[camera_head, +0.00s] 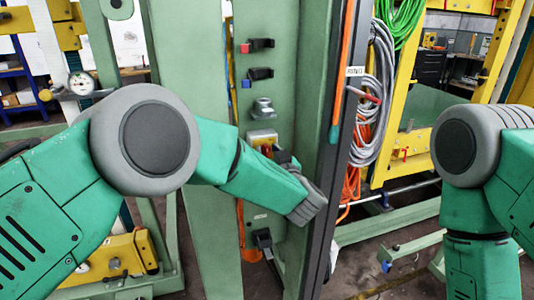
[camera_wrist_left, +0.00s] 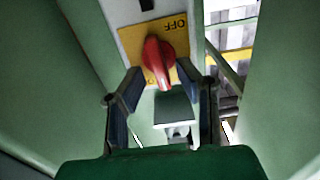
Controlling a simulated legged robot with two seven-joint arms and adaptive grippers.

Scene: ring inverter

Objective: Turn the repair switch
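The repair switch is a red knob (camera_wrist_left: 158,62) on a yellow plate (camera_wrist_left: 183,68) marked OFF, in the upper middle of the left wrist view. In the head view the yellow plate (camera_head: 262,136) is on the green panel, and my left arm partly hides the knob. My left gripper (camera_wrist_left: 170,82) is open. Its two fingers stand apart on either side below the knob, and I see no clear contact. In the head view the left gripper (camera_head: 278,154) is mostly hidden behind my forearm at the panel. My right gripper is out of view.
The green panel (camera_head: 275,88) carries black switches (camera_head: 261,44) and a grey connector (camera_head: 263,108) above the plate. A green post (camera_head: 322,60) edges it on the right. Grey cable coils (camera_head: 380,95) hang beyond. Green walls (camera_wrist_left: 85,50) flank the gripper.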

